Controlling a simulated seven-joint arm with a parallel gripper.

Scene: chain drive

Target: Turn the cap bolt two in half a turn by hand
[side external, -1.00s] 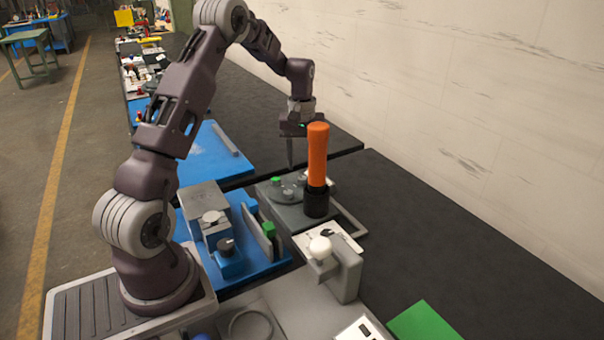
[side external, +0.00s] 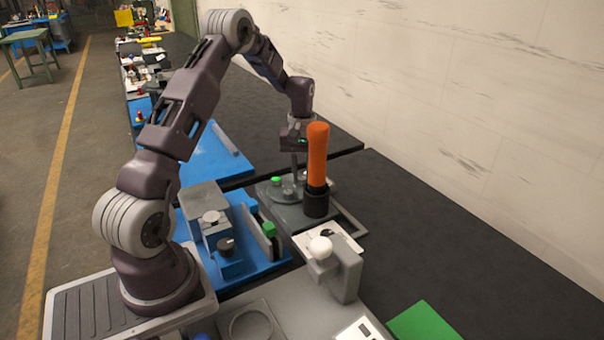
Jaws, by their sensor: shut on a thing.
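My gripper (side external: 296,177) points straight down over the round grey plate (side external: 284,199) on the dark grey fixture. Its fingers are shut on a small grey cap bolt at the back of the plate, close behind the orange handle. The bolt is tiny here and mostly hidden by the fingers, and its number cannot be read. Another small grey bolt head (side external: 287,187) stands on the plate to the left of my fingers. A green-topped piece (side external: 276,181) sits at the plate's left.
A tall orange handle with a black base (side external: 317,160) stands upright just right of my gripper. A blue fixture (side external: 262,270) with grey blocks lies to the left. A white knob (side external: 320,248) on a grey bracket stands in front.

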